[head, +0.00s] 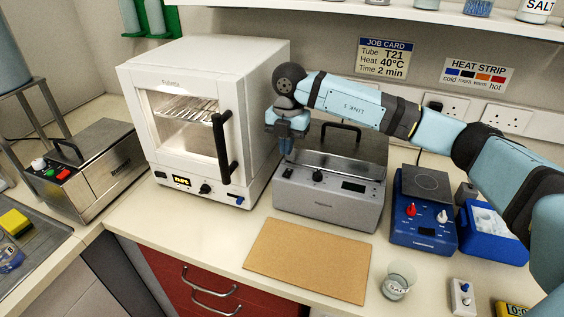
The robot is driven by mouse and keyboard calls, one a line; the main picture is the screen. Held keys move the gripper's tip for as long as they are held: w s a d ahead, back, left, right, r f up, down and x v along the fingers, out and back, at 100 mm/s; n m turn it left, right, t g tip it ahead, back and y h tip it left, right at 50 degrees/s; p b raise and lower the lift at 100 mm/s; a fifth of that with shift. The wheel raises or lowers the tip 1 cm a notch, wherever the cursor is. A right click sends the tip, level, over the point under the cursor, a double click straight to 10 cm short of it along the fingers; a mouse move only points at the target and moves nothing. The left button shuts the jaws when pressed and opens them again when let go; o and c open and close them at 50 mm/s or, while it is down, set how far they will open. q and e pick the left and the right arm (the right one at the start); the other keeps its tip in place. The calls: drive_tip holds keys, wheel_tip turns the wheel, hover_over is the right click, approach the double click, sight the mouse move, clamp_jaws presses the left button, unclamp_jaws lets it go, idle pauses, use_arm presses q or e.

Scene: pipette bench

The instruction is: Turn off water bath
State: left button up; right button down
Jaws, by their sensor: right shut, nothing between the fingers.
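A grey lidded bath unit (325,205) stands at the middle of the bench, apparently the water bath. Its lid is down, with a black handle on top. Its front has a dark knob (318,176) and a small dark display (353,187); I cannot read the display or the knob setting. My right gripper (287,150) is shut and empty, pointing down above the unit's back left part, beside the oven's right wall. My right arm crosses in front of the wall behind the unit. My left gripper is not in view.
A white oven (262,120) stands close on the left, with a lit display. A steel lidded box (100,180) with red and green buttons is farther left. A blue hotplate (425,228) and blue ice tray (490,240) stand right. A tan board (310,262) and glass beaker (398,280) are in front.

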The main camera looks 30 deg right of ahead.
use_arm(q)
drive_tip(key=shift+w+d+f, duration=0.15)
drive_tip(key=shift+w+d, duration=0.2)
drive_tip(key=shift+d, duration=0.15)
use_arm(e)
wheel_tip(320, 180, up, 7)
drive_tip(key=d, duration=0.1)
drive_tip(key=shift+w+r, duration=0.2)
drive_tip(key=shift+w, duration=0.2)
drive_tip(key=shift+d, duration=0.1)
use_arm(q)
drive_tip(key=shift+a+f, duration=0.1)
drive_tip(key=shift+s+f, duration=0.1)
